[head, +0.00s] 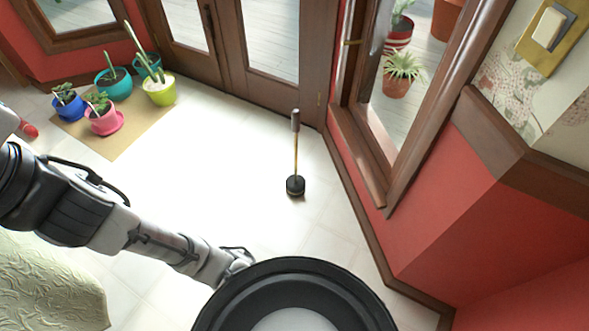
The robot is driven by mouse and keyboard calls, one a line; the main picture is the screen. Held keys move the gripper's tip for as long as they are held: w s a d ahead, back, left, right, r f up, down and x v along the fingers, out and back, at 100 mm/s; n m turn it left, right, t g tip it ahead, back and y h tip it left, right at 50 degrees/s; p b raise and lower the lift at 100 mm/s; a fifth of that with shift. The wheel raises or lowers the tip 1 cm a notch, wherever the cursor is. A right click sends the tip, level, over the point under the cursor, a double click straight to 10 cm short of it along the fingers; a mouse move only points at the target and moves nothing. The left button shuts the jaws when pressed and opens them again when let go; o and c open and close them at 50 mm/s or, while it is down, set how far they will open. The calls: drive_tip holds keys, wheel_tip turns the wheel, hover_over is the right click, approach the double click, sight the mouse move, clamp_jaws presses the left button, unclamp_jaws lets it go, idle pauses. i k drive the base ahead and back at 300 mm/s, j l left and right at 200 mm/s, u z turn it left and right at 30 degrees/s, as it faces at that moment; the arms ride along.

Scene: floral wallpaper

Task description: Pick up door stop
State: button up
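The door stop (295,152) stands upright on the pale tiled floor in the head view, right of centre. It has a round black base, a thin brass-coloured stem and a grey cylindrical top. It stands near the red wall and the brown door, apart from both. My arm reaches in from the left, and its far end is low in the picture, below and left of the door stop. My gripper's fingers do not show; the round black part of my body at the bottom may hide them. Nothing touches the door stop.
Several potted plants (103,118) stand on a tan mat (125,141) at the left. The brown double door (265,95) is behind the door stop. A red wall (440,205) with brown trim bounds the right. A pale textured cloth-like thing (45,285) is at lower left. Floor around the door stop is clear.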

sight(296, 184)
drive_tip(key=z, duration=0.35)
drive_tip(key=i+j+z, duration=0.1)
drive_tip(key=i+z, duration=0.3)
drive_tip(key=i+j+z, duration=0.25)
drive_tip(key=i+z, duration=0.15)
drive_tip(key=i+j, duration=0.6)
drive_tip(key=i+l+z, duration=0.05)
